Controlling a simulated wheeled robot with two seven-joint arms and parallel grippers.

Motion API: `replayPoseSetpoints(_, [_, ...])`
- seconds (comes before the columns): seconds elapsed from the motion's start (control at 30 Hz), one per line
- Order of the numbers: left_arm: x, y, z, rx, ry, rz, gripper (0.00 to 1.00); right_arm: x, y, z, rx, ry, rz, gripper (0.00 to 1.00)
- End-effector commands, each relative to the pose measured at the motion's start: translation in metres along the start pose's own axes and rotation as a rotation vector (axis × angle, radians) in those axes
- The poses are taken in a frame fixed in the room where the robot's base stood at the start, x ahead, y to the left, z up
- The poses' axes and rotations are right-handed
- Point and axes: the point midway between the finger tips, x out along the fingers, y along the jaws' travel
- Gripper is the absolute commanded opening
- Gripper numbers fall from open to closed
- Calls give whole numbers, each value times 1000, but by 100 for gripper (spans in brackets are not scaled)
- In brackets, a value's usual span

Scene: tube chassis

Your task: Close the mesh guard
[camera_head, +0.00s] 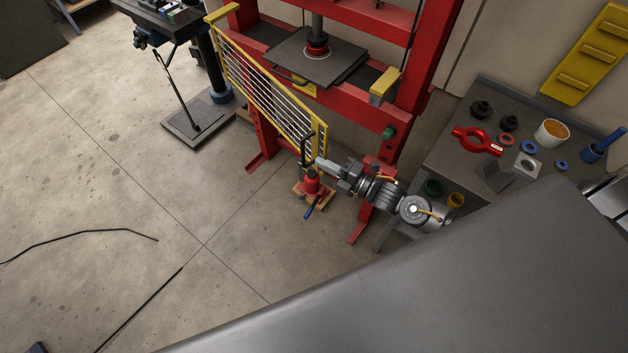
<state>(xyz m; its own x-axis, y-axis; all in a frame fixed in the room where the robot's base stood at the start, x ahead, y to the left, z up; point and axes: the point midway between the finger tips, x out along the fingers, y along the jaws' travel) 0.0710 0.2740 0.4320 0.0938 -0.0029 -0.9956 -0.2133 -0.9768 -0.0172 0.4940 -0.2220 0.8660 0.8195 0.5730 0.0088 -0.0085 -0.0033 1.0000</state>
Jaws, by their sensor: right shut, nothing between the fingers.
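The mesh guard (265,84) is a yellow-framed panel with light bars, on the front of the red press (375,97). It stands swung out at an angle, with its left edge near the yellow post at the upper left. A black handle (306,148) is at its right, lower end. My right gripper (322,163) is shut and empty, with its tips right beside the handle end of the guard; I cannot tell whether they touch. My left gripper does not show.
A red jack (312,182) stands on the floor just below my right gripper. A grey bench (449,154) with rings and a red clamp (476,140) is at the right. A drill press base (190,128) stands at the left. Cables lie on the open floor.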

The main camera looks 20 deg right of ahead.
Motion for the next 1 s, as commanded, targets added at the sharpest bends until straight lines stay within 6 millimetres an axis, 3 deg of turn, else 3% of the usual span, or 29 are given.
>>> replayPoseSetpoints(0.03, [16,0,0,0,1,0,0,-1,-8,15,-10,31,-2,0])
replayPoseSetpoints(0.2, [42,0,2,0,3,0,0,-10,-9,56,-8,115,-4,0])
replayPoseSetpoints(0.4, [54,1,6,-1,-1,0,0,-19,-2,83,1,162,-8,0])
replayPoseSetpoints(0.83, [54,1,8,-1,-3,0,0,-21,0,86,4,166,-8,0])
replayPoseSetpoints(1.0, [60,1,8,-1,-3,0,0,-39,-3,88,4,166,-12,0])
